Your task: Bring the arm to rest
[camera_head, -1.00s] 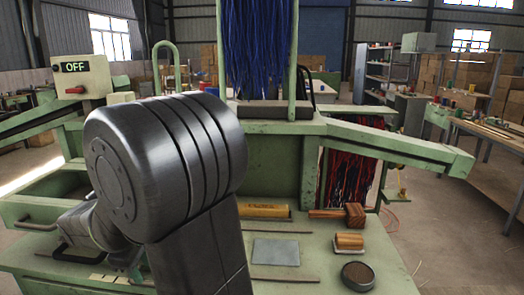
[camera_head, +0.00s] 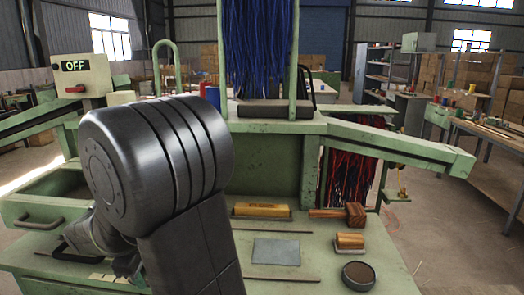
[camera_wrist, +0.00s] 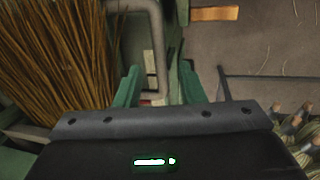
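My arm crosses the left of the head view, and its dark elbow covers part of the green bench (camera_head: 285,225). In the wrist view my gripper (camera_wrist: 158,86) shows two green fingers standing apart with a gap between them, so it is open. I see nothing held between them. In the head view the gripper is low on the left, largely hidden behind the arm. A bundle of brown bristles (camera_wrist: 50,60) fills the upper left of the wrist view, left of the fingers; I cannot tell how near it is.
On the bench lie a yellow block (camera_head: 262,210), a wooden-headed mallet (camera_head: 354,214), a grey plate (camera_head: 277,251), a wooden brush (camera_head: 350,241) and a round dark tin (camera_head: 358,275). A drawer (camera_head: 42,217) stands open at left. A control box (camera_head: 82,80) reads OFF.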

